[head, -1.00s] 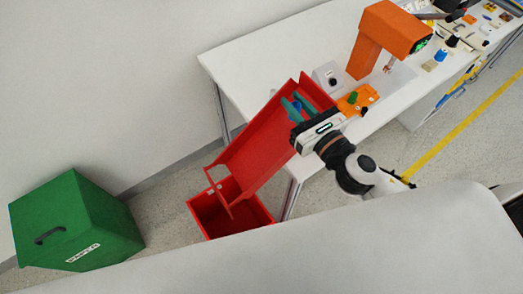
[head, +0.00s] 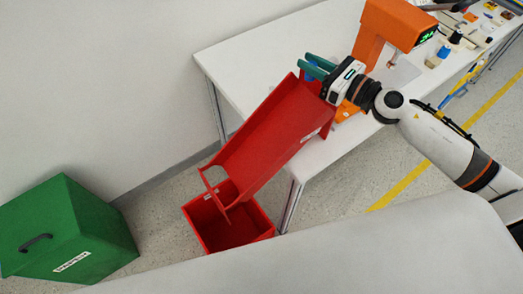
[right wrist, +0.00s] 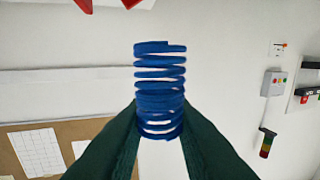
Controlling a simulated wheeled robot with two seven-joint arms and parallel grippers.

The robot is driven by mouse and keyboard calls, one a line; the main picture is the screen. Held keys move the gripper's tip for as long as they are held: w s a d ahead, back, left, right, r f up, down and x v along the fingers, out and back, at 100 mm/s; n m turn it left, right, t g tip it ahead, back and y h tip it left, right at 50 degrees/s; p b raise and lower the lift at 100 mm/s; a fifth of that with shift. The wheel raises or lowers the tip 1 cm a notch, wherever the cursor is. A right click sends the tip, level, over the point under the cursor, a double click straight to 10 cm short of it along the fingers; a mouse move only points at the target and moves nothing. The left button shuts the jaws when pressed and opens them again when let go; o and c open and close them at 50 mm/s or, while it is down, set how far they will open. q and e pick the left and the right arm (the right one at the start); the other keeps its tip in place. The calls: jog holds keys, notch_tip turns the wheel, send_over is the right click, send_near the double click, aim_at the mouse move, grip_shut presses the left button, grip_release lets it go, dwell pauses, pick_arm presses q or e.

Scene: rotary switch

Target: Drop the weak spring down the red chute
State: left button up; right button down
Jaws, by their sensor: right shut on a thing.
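My right gripper (head: 313,66) is shut on a blue coil spring (head: 311,74), with its green fingers at the upper end of the red chute (head: 268,135). In the right wrist view the spring (right wrist: 160,90) is gripped between the two green fingertips (right wrist: 160,125), its coils stacked upright in the picture. I cannot tell from its look whether it is weak. The chute slopes down left from the white table to an open red bin (head: 230,222), which looks empty. My left gripper is not in view.
An orange device with a green display (head: 398,25) stands on the white table (head: 250,60) behind the gripper. Several small items lie farther right. A green box (head: 68,228) stands on the floor at left. The table's left part is clear.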

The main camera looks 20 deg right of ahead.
aim_at(310, 78)
notch_tip(310, 78, down, 4)
jog(key=b, duration=0.3)
jog(key=shift+f, duration=0.15)
jog(key=c, duration=1.2)
grip_release()
jog(key=shift+o, duration=0.2)
jog(key=shift+s+d+f+b, duration=0.15)
jog(key=shift+s+d+b, duration=0.2)
jog(key=shift+s, duration=0.1)
jog(key=b+v, duration=0.3)
jog(key=v, duration=0.8)
jog(key=shift+r, duration=0.2)
